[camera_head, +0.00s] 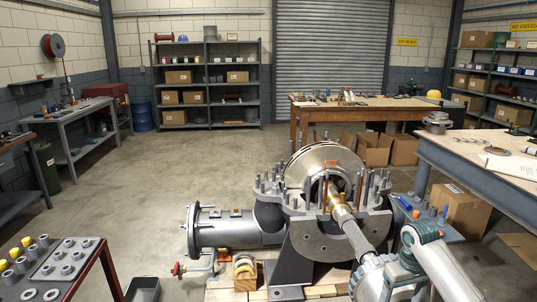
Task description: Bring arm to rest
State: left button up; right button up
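My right arm (434,255), pale grey with teal parts, comes in from the bottom right and bends near the right side of the split casing. I cannot make out its gripper fingers. My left arm and gripper are not in view. The open lower half of the split casing (318,241) stands in the middle, with upright studs along its flange. A large metal impeller (323,158) sits upright in it. A shaft (354,232) with a brass-coloured sleeve (340,206) runs from it toward the bottom right, partly hidden near my arm.
A red-framed stand (95,260) with several metal and yellow-capped parts is at the lower left. A workbench (497,172) fills the right side, with a cardboard box (462,212) beneath it. A wooden table (352,112) is behind. The floor at left centre is clear.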

jog(key=s+a+f+n+t, duration=0.1)
jog(key=s+a+f, duration=0.6)
jog(key=s+f, duration=0.15)
jog(key=s+a+f+n+t, duration=0.1)
jog(key=s+a+f, duration=0.55)
jog(key=s, duration=0.35)
jog(key=s+a+r+m+t, duration=0.1)
jog(key=s+a+r+m, duration=0.1)
jog(key=s, duration=2)
notch_tip(320, 180, down, 31)
jog(key=s+g+b, duration=0.1)
jog(key=s, duration=0.1)
jog(key=s+d+f, duration=0.1)
jog(key=s+f, duration=0.7)
jog(key=s+d+f+g+b, duration=0.1)
jog(key=s+d+f, duration=0.1)
jog(key=s+f, duration=0.7)
jog(key=shift+d+n, duration=0.25)
jog(key=shift+n, duration=0.05)
